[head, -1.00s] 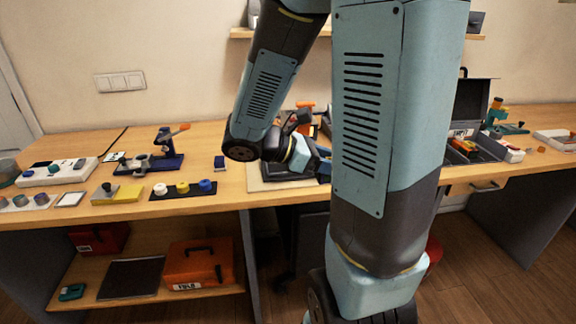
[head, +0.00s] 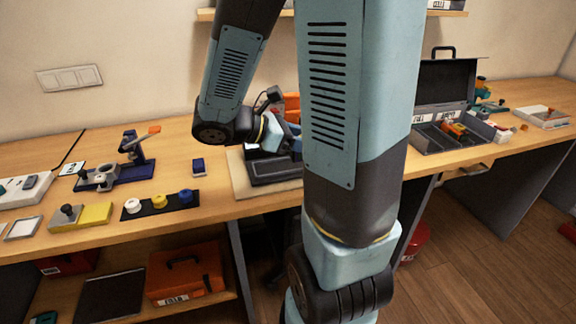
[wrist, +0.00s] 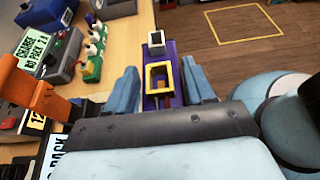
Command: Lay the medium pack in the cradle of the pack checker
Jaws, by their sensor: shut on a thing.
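My gripper (wrist: 160,90) is shut on a purple piece (wrist: 172,96) with a yellow rectangular frame, seen between its two blue fingers in the wrist view. This looks like the medium pack, but I cannot read a mark on it. A white-and-dark block shows at its far end. In the head view my gripper (head: 290,138) is over the dark tray, partly hidden by my arm, and the held piece cannot be made out.
A dark tray (head: 272,172) lies on a pale mat below my gripper. An orange part (wrist: 32,92) stands close on the left in the wrist view. A green strip with pale knobs (wrist: 92,62) lies beyond. An open toolbox (head: 450,105) stands right.

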